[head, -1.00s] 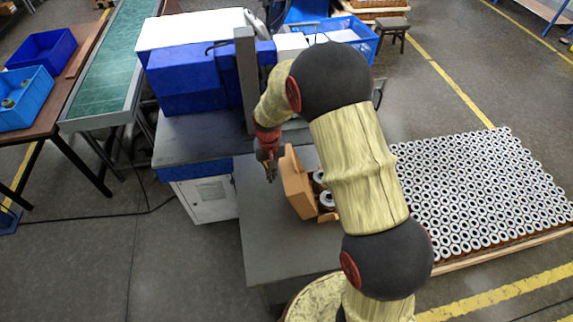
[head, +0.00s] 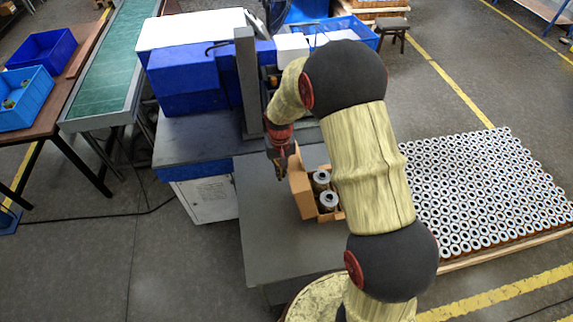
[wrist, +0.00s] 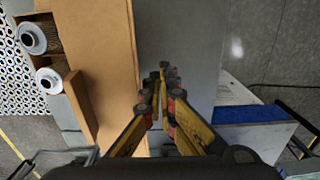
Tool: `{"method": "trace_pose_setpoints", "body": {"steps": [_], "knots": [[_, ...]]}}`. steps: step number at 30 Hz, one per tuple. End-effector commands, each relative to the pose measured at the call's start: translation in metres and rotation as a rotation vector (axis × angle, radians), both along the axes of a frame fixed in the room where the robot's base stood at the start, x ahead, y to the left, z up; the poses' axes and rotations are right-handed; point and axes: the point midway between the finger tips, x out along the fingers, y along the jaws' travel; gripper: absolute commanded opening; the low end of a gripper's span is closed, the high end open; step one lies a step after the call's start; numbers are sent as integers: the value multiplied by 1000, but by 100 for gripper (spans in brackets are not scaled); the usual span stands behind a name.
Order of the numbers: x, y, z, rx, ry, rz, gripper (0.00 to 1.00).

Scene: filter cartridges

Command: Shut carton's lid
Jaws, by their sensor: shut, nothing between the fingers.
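An open cardboard carton (head: 327,215) stands on the grey table, partly hidden behind my arm. Filter cartridges (head: 328,200) with pale ring ends stand inside it. The carton's lid (head: 300,185) stands up along the carton's left side. In the wrist view the lid (wrist: 100,60) is a broad brown panel left of my fingers, and two cartridges (wrist: 50,78) show beyond it. My gripper (head: 281,177) is shut and empty, pointing down just left of the lid. In the wrist view my gripper's fingertips (wrist: 163,72) meet, with a narrow gap between them and the lid.
The grey table (head: 262,235) is clear left of and in front of the carton. A blue and grey machine (head: 195,85) stands behind it. A pallet of many cartridges (head: 480,190) lies to the right. A green conveyor (head: 105,60) is at the left.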

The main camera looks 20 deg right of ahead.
Motion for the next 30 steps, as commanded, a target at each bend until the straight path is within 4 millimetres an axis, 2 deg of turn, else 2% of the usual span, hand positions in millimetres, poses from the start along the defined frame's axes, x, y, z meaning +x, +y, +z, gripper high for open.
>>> {"method": "trace_pose_setpoints", "body": {"steps": [19, 30], "knots": [[-5, -23, 16, 0, 0, -1, 0], [-5, -25, 16, 0, 0, 1, 0]]}}
